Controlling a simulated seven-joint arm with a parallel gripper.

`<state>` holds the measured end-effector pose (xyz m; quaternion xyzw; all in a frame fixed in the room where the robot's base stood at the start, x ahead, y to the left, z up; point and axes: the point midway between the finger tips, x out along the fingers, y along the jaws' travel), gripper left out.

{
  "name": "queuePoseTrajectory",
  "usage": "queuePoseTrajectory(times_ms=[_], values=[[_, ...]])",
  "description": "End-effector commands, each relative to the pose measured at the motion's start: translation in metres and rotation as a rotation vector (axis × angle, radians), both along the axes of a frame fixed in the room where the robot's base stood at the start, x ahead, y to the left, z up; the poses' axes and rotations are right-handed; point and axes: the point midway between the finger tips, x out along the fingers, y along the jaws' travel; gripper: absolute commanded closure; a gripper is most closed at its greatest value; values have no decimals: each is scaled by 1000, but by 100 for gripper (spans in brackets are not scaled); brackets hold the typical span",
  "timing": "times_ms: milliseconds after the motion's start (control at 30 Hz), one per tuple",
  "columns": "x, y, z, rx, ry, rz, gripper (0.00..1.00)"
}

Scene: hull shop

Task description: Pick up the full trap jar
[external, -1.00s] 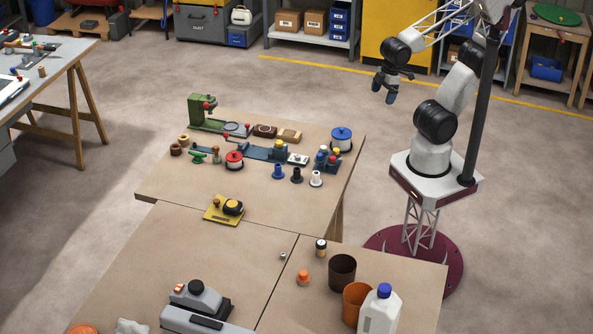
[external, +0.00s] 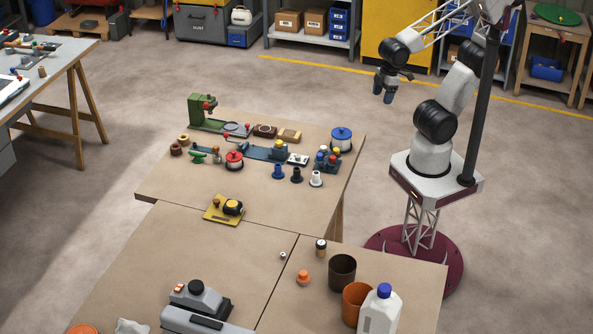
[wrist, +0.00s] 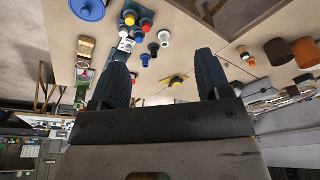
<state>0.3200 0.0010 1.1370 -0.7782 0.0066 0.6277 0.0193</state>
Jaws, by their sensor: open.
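No jar is plainly marked as the full trap jar. The likeliest is a small jar (external: 321,248) with a dark lid and pale body, upright near the back edge of the front right table in the external view. My gripper (external: 384,91) is open and empty, high in the air beyond the tables and well away from that jar. In the wrist view my gripper (wrist: 162,72) shows two dark ridged fingers spread wide with nothing between them.
Near the jar stand a dark brown cup (external: 342,272), an orange cup (external: 356,302), a white blue-capped bottle (external: 380,312) and an orange knob-like piece (external: 303,278).

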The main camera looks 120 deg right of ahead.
Motion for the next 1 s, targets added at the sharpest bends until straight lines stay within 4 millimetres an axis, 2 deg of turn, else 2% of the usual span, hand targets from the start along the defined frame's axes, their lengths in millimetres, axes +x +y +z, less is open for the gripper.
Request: queuePoseTrajectory(times_ms=[267, 1000], values=[[27, 25, -12, 137, 103, -70, 29], [144, 130, -61, 649, 516, -394, 29]])
